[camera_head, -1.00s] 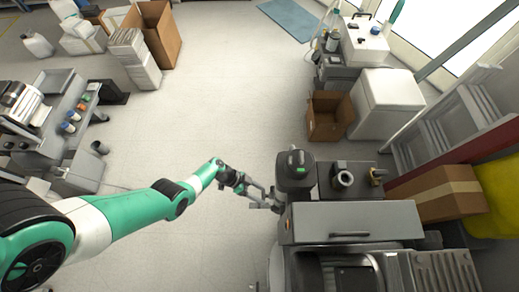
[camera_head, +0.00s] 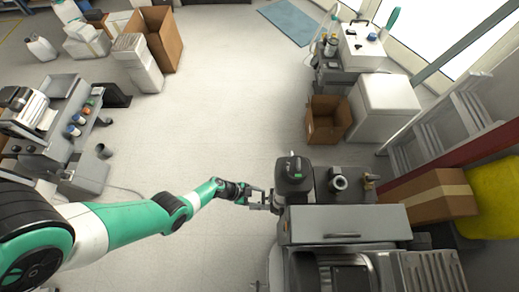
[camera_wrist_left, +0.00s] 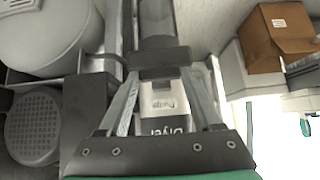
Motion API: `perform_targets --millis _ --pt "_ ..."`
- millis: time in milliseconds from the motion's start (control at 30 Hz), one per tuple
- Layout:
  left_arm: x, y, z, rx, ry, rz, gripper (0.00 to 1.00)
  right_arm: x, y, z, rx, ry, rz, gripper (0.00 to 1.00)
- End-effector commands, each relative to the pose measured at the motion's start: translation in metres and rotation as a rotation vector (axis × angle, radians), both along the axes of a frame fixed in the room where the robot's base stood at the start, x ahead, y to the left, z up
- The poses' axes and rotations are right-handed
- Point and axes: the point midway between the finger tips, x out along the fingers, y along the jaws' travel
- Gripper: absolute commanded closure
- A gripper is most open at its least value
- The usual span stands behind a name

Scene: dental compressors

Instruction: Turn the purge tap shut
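My left gripper (camera_head: 268,199) reaches in from the left to the left side of the dark dryer unit (camera_head: 294,177), which has a green display on top. In the left wrist view the two fingers (camera_wrist_left: 160,75) stand apart, one on each side of a pale plate (camera_wrist_left: 163,97) marked "Purge", with "Dryer" lettering below. A dark block (camera_wrist_left: 160,58) under a dark cylinder lies between the fingertips. I cannot tell whether this block is the purge tap, or whether the fingers touch it. In the head view the tap is not discernible. My right gripper is not in view.
A grey box with a handle (camera_head: 348,222) stands right beside the dryer unit. A round port (camera_head: 339,183) and a brass fitting (camera_head: 369,182) lie behind it. In the wrist view a large pale tank (camera_wrist_left: 45,35) and a round grille (camera_wrist_left: 33,125) are at left.

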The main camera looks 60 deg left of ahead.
Motion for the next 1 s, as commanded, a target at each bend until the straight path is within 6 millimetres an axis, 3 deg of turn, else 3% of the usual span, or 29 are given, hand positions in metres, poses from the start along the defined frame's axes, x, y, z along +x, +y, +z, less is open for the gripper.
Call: perform_targets --millis 33,133,167,567,767,1000 --pt "0.000 0.000 0.000 0.001 0.000 -0.001 0.24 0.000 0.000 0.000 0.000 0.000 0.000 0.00" --pt "0.000 0.000 0.000 0.000 0.000 0.000 0.06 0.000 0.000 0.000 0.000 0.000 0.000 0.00" --pt "0.000 0.000 0.000 0.000 0.000 0.000 0.05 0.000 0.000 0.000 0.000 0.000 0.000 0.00" --pt "-0.001 0.001 0.002 -0.001 0.001 0.001 0.05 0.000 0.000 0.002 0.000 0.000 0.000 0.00" --pt "-0.014 0.010 0.026 -0.001 0.002 0.005 0.05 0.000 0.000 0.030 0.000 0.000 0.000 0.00" --pt "-0.048 0.032 0.067 -0.001 0.002 0.008 0.05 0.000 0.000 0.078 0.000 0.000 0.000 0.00"
